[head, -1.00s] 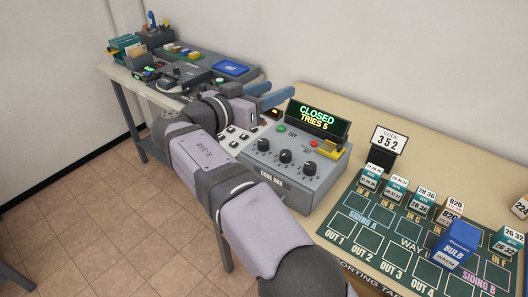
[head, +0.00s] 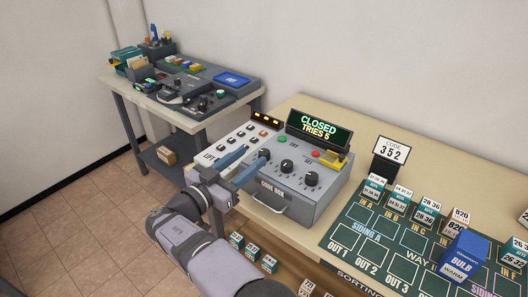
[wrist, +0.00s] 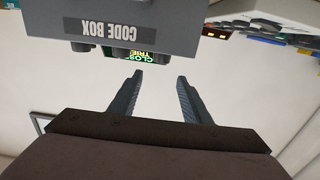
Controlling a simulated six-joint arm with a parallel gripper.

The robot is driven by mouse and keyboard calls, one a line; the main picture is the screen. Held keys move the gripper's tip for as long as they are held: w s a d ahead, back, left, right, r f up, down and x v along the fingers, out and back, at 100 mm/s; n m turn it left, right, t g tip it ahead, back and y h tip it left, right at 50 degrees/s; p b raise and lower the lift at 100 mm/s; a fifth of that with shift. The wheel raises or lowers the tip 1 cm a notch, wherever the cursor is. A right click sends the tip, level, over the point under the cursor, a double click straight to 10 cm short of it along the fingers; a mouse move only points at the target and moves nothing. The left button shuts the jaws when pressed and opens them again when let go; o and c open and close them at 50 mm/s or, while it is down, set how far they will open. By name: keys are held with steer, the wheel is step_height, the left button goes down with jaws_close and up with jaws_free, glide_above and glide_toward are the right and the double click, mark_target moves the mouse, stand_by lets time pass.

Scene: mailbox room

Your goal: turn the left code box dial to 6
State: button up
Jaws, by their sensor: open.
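The grey code box (head: 290,200) stands on the beige table, with a row of three black dials on its sloped top. The left dial (head: 264,154) is partly covered by a gripper finger in the head view; its setting cannot be read. The middle dial (head: 286,166) and right dial (head: 311,179) are clear. My gripper (head: 255,155) is open and empty at the box's front left, its blue-grey fingers pointing toward the left dial. Contact cannot be told. In the wrist view the code box (wrist: 180,16) appears upside down, above the open fingers (wrist: 159,76).
The display (head: 318,127) reads CLOSED, TRIES 5. A code card (head: 392,149) shows 352. A lift panel (head: 240,140) adjoins the box at left, and a handle (head: 268,203) projects from its front. The sorting board (head: 385,235) with blocks is at right.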

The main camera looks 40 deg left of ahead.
mark_target(261, 155)
steer(key=shift+w+f+p, duration=0.3)
steer(key=shift+w+p, duration=0.1)
steer(key=shift+w, duration=0.8)
steer(key=shift+w+f+p, duration=0.3)
steer(key=shift+w+p, duration=0.15)
steer(key=shift+w, duration=0.8)
steer(key=shift+w+f+p, duration=0.3)
steer(key=shift+w+p, duration=0.1)
steer(key=shift+w, duration=0.8)
steer(key=c, duration=1)
